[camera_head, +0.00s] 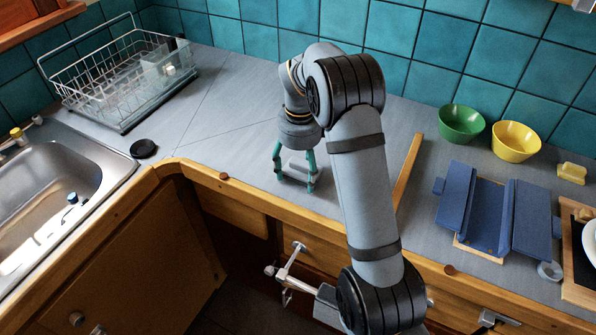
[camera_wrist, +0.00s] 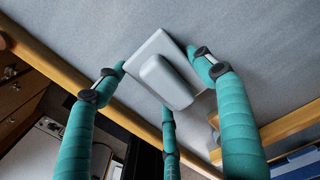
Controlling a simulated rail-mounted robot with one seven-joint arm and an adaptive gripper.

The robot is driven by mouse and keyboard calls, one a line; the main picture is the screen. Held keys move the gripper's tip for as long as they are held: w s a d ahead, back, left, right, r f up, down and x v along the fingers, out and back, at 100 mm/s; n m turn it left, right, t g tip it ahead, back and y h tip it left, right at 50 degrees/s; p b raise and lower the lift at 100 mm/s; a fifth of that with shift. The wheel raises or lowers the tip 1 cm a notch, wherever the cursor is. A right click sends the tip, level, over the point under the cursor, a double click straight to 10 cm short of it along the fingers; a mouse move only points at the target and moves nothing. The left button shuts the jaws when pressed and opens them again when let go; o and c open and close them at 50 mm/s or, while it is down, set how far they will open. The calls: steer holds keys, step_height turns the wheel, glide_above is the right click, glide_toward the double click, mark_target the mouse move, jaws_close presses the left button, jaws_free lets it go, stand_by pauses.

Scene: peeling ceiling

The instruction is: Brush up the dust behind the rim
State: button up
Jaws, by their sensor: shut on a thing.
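My gripper (camera_head: 294,182) has teal fingers and is low over the grey counter, just behind the wooden front rim (camera_head: 250,199). It is shut on a pale grey block with a raised rounded handle (camera_head: 297,166), which I take to be the brush. The brush also shows between the fingers in the wrist view (camera_wrist: 165,80), its flat plate close to the counter. I cannot tell whether it touches the surface. The rim shows in the wrist view (camera_wrist: 45,62). I can make out no dust in either view; the brush's underside is hidden.
A raised wooden strip (camera_head: 409,170) crosses the counter to the right. Beyond it are a blue two-flapped object (camera_head: 457,209), a green bowl (camera_head: 461,125) and a yellow bowl (camera_head: 515,143). A wire dish rack (camera_head: 120,85) and sink (camera_head: 45,175) are left. The counter between is mostly clear.

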steer(key=d+b, duration=0.1)
steer(key=s+d+b, duration=0.1)
steer(key=d, duration=0.1)
steer(key=shift+s+f, duration=0.15)
steer(key=shift+s, duration=0.05)
steer(key=shift+s+d, duration=0.15)
steer(key=shift+d, duration=0.25)
steer(key=shift+w+a+r, duration=0.2)
steer(key=shift+a, duration=0.3)
steer(key=shift+w+a+p, duration=0.25)
steer(key=shift+w+a, duration=0.1)
steer(key=shift+a, duration=0.35)
steer(key=shift+w+a+p, duration=0.2)
steer(key=shift+w+a, duration=0.1)
steer(key=shift+a, duration=0.4)
steer(key=shift+f, duration=0.1)
